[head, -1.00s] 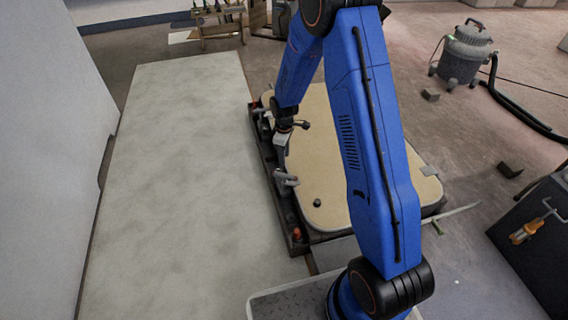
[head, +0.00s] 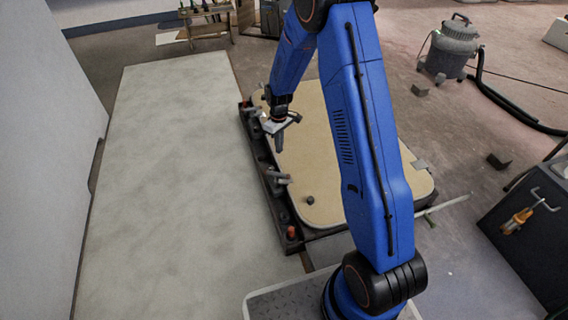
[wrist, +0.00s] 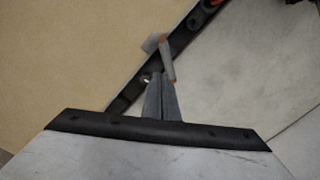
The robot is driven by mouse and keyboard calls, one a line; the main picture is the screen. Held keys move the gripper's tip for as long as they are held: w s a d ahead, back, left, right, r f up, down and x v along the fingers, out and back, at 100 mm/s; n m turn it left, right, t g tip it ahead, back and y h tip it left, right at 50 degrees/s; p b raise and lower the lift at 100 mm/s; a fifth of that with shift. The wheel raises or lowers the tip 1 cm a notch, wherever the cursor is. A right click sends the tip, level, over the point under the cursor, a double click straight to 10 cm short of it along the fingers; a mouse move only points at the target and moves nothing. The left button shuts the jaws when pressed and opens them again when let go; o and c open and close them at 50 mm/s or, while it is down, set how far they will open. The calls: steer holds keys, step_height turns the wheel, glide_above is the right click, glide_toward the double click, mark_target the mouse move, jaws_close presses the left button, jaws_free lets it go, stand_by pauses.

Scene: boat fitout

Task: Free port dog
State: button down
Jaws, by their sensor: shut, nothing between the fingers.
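The tan hatch panel (head: 318,165) lies in a dark frame (head: 269,187). A grey lever, apparently a dog, (head: 281,179) sits on the frame's left side. In the wrist view a grey lever with orange marks (wrist: 166,60) sits on the dark frame just beyond my fingertips. I cannot tell from these frames whether it touches them. My gripper (head: 279,146) is above the left edge of the frame, a little farther back than the grey lever. In the wrist view my gripper (wrist: 157,77) is shut, with its fingers together and empty.
A long pale panel (head: 165,170) lies left of the hatch. Orange knobs (head: 291,232) and a small dark knob (head: 310,200) are near the hatch corner. A grey vacuum (head: 451,50) with a black hose stands at back right. A dark cabinet (head: 520,255) is at right.

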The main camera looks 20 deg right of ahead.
steer(key=w+d+f+m+g+y, duration=0.15)
steer(key=w+d+m, duration=0.35)
steer(key=m, duration=0.8)
steer(key=s+f, duration=0.1)
steer(key=f, duration=0.2)
steer(key=s+a+f, duration=0.1)
steer(key=s+f, duration=0.1)
steer(key=f, duration=0.2)
steer(key=s+f, duration=0.2)
steer(key=f, duration=0.1)
steer(key=shift+a+f, duration=0.3)
steer(key=shift+a, duration=0.05)
steer(key=shift+s+a+f, duration=0.1)
steer(key=shift+s+a, duration=0.2)
steer(key=shift+s, duration=0.3)
